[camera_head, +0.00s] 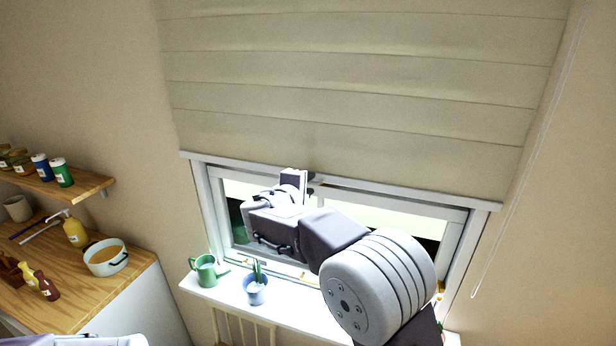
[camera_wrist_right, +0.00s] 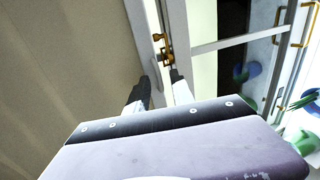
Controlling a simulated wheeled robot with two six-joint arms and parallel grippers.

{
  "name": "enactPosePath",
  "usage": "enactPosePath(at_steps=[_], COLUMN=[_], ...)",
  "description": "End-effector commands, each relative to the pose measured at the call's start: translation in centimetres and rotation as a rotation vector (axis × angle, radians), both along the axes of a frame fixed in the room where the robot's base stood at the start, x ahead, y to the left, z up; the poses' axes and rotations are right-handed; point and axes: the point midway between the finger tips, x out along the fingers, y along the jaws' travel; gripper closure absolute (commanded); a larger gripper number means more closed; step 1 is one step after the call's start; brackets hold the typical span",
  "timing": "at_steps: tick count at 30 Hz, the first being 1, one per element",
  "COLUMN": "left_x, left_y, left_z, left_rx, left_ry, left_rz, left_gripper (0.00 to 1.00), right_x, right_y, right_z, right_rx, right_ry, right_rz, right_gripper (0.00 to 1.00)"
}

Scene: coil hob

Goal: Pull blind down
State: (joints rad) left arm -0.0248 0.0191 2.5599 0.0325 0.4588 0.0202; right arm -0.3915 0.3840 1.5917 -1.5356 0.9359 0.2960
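The beige blind (camera_head: 350,85) hangs over the upper part of the window, and its white bottom rail (camera_head: 410,189) crosses the upper part of the frame. It also fills the left of the right wrist view (camera_wrist_right: 60,60). My right gripper (camera_head: 313,183) is at the middle of the rail. In the wrist view its two dark fingertips (camera_wrist_right: 160,82) sit on either side of the white rail (camera_wrist_right: 143,20) and appear shut on it; the exact contact is partly hidden. My left gripper is not in view.
The white sill (camera_head: 212,292) below holds a green watering can (camera_head: 204,270) and a blue plant pot (camera_head: 256,291). A pull cord (camera_head: 520,170) hangs at right. A wooden counter (camera_head: 70,290) with a pot (camera_head: 106,258) and a shelf (camera_head: 80,187) with jars stand at left.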

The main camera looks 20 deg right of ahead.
Motion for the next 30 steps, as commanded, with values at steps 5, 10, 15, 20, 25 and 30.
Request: enactPosePath(at_steps=[5, 10, 15, 20, 25, 30], left_x=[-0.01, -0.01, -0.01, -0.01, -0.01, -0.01], left_y=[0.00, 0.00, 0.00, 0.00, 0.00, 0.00], left_z=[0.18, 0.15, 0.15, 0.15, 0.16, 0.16], left_rx=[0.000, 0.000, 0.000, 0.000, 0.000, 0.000], left_ry=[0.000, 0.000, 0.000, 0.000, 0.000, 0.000], left_rz=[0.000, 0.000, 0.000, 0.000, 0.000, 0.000], left_gripper=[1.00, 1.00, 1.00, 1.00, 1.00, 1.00], right_x=[0.34, 0.32, 0.31, 0.31, 0.31, 0.31], right_y=[-0.26, -0.23, -0.22, -0.22, -0.22, -0.22], right_z=[-0.15, -0.15, -0.14, -0.13, -0.13, -0.13], right_rx=[0.001, 0.000, 0.001, 0.000, 0.000, -0.001], right_ry=[-0.001, -0.001, -0.001, 0.000, 0.000, -0.001], right_rz=[0.000, 0.000, 0.000, 0.000, 0.000, 0.000], right_gripper=[0.71, 0.85, 1.00, 1.00, 1.00, 1.00])
